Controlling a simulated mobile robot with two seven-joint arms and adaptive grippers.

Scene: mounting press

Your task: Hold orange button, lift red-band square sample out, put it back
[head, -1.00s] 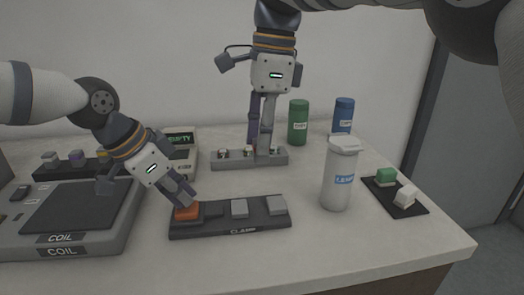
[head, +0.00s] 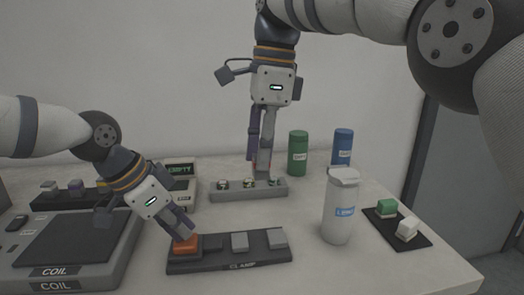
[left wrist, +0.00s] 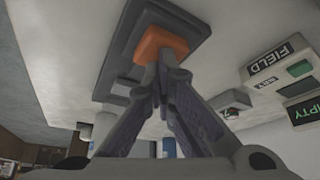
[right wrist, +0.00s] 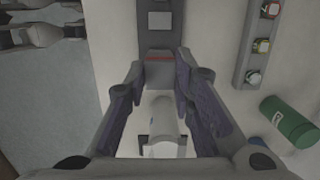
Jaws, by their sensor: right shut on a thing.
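The orange button (head: 184,242) is at the left end of the dark clamp base (head: 215,256). My left gripper (head: 188,235) has its fingers together, tips against the button; the left wrist view also shows this contact at the orange button (left wrist: 165,45). My right gripper (head: 260,177) is shut on a grey square sample with a red band (right wrist: 160,70), held up in the air; in the head view its fingertips overlap the rack behind. Two grey square pieces (head: 239,241) (head: 277,237) sit on the clamp base. The fingers partly hide the held sample.
A grey rack (head: 215,195) with several round samples stands behind. A white bottle (head: 341,210) stands to the right of the clamp base. Green (head: 298,155) and blue (head: 341,150) bottles stand at the back. A dark mat (head: 390,224) carries green and white blocks.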

